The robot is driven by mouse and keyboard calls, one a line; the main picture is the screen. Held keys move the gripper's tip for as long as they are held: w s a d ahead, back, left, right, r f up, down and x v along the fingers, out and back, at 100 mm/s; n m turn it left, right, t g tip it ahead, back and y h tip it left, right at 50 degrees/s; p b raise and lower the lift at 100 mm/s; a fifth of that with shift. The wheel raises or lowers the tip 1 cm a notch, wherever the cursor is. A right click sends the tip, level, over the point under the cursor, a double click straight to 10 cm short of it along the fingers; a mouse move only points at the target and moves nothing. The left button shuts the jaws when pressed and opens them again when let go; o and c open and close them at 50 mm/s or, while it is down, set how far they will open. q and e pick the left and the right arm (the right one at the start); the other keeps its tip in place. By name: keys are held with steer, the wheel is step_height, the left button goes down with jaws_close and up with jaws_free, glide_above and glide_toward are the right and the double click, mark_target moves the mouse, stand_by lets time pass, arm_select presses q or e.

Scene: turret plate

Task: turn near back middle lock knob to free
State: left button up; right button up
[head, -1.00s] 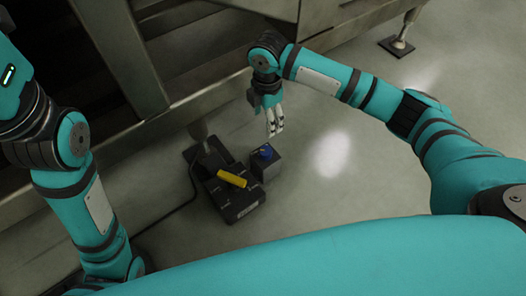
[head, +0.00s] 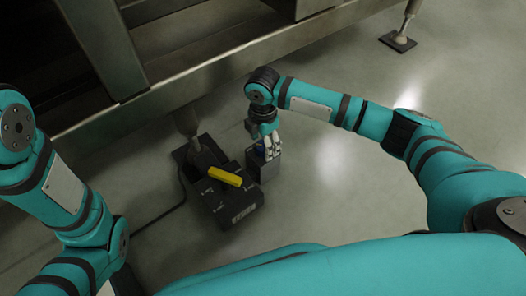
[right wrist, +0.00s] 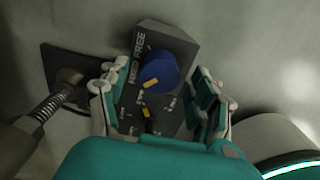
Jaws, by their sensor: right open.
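The blue lock knob (right wrist: 159,70) sits on top of a small grey box (right wrist: 172,42) in the right wrist view. A yellow mark shows on its lower side. Lettering that includes "FREE" runs beside it on the box. My right gripper (right wrist: 156,88) is open, its fingers on either side of the knob with gaps visible; contact cannot be told. In the head view the right gripper (head: 270,148) is over the grey box (head: 264,168), and its fingers partly cover the knob (head: 260,150). My left gripper is outside the view.
A dark box (head: 238,208) with a yellow bar (head: 225,177) stands beside the grey box. A metal foot (head: 192,135) and a cable (head: 160,218) are close by. A heavy metal frame (head: 215,75) runs behind. The floor to the right (head: 345,205) is clear.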

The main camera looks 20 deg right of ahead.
steer(key=shift+f, duration=0.75)
steer(key=shift+c, duration=0.5)
